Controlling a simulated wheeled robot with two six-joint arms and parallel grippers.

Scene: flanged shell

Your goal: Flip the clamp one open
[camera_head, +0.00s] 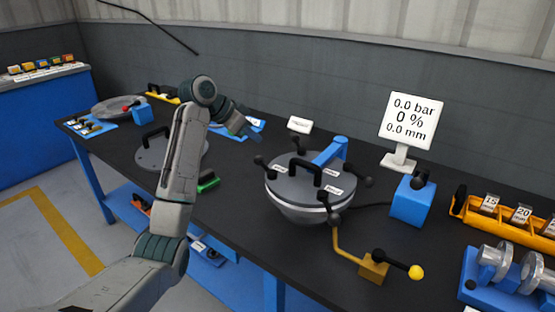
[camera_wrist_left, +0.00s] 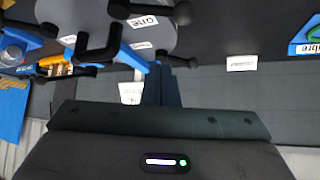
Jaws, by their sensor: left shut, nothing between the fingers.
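The flanged shell (camera_head: 300,208) is a round metal bowl with a grey lid, a black arched handle and several black-knobbed clamps around its rim. The clamp beside the label "one" (camera_wrist_left: 143,21) is a black lever (camera_wrist_left: 150,10) pointing outward in the left wrist view. It appears to be the left-hand clamp (camera_head: 262,162) in the head view. My left gripper (camera_head: 238,126) is beyond the shell's left side, apart from it. Its dark fingers (camera_wrist_left: 165,85) are shut and empty, close to another clamp's knob in the wrist picture. My right gripper is not in view.
A blue bracket (camera_head: 331,150) rises behind the lid. A display (camera_head: 408,115) reads 0.0 bar. A yellow-ended lever (camera_head: 415,272) stands in front right. A spare grey lid (camera_head: 152,155) lies left, partly behind my left arm.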

